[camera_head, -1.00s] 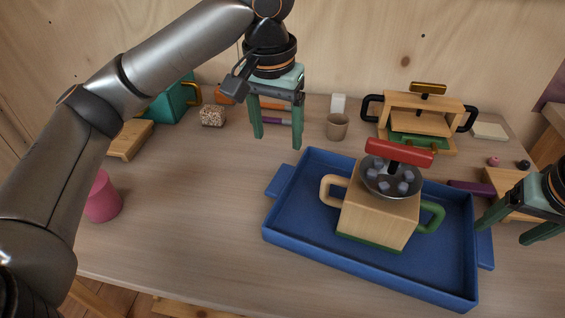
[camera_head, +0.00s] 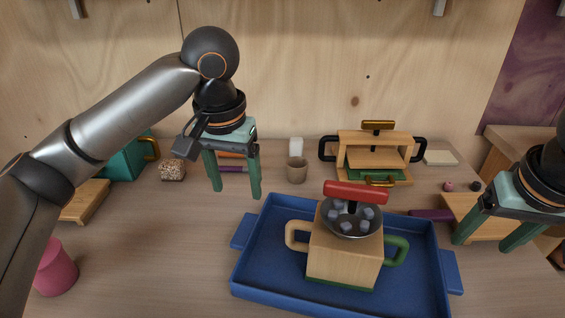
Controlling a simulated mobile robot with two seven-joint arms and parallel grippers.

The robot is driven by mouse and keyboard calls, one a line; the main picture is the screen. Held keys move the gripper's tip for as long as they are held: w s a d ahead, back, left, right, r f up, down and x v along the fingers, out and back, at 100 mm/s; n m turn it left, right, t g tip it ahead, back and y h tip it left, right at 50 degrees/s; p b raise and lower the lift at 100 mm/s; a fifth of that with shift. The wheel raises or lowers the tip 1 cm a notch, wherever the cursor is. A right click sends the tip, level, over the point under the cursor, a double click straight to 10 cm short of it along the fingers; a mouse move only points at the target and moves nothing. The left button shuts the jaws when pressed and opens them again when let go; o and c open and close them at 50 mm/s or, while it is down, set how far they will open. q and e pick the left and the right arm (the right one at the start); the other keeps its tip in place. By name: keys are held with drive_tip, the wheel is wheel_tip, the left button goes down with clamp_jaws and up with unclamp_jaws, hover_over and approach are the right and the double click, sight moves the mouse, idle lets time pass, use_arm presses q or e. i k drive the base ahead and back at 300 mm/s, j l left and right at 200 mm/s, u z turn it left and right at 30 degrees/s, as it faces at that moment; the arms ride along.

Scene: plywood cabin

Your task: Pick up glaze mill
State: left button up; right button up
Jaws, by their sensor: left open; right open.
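The glaze mill (camera_head: 345,256) stands upright in the blue tray (camera_head: 262,284). It has a wooden box body with a green base, a grey bowl of small cubes on top and a red bar handle above. A tan loop handle sticks out on its left and a green one on its right. My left gripper (camera_head: 237,194) is open and empty, above the table behind and left of the mill. My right gripper (camera_head: 480,246) is open and empty, right of the tray, near a wooden board.
A wooden press-like box (camera_head: 374,157) with black side handles stands at the back. A beige cup (camera_head: 297,170), a speckled block (camera_head: 173,170) and a teal box (camera_head: 125,160) stand along the back. A pink cup (camera_head: 55,268) is at the left.

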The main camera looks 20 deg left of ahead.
sight(344, 250)
drive_tip(key=k, duration=1)
